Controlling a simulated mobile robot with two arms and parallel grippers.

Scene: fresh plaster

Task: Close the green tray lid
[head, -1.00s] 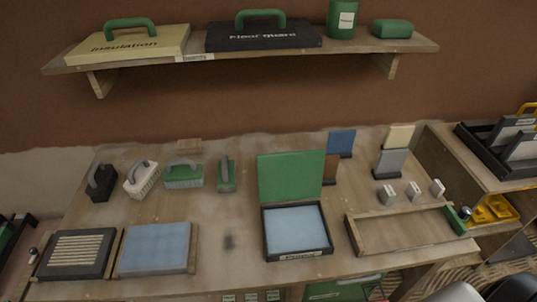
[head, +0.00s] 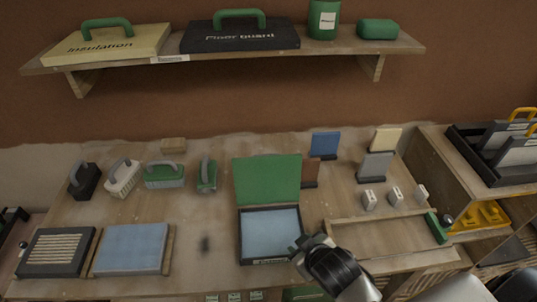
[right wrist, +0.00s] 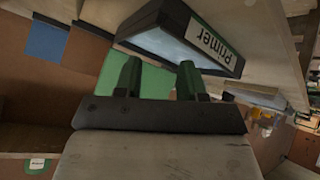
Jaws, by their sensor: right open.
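The tray (head: 241,240) is a dark open box with a light blue inside, standing near the front of the workbench. Its green lid (head: 266,180) stands raised at the back edge. My right gripper (head: 299,246) is at the tray's front right corner, with open green fingers and nothing seen between them. In the right wrist view, the fingers (right wrist: 158,78) are near the tray (right wrist: 165,22), whose front label reads "Primer", and part of the green lid (right wrist: 152,82) shows behind them. Whether they touch the tray is unclear. My left gripper is not in view.
A shallow wooden frame (head: 385,220) lies right of the tray. A blue pad (head: 130,248) and a ribbed black tray (head: 55,250) lie left. Handled floats and brushes (head: 164,174) stand behind. Upright coloured panels (head: 324,143) stand behind right.

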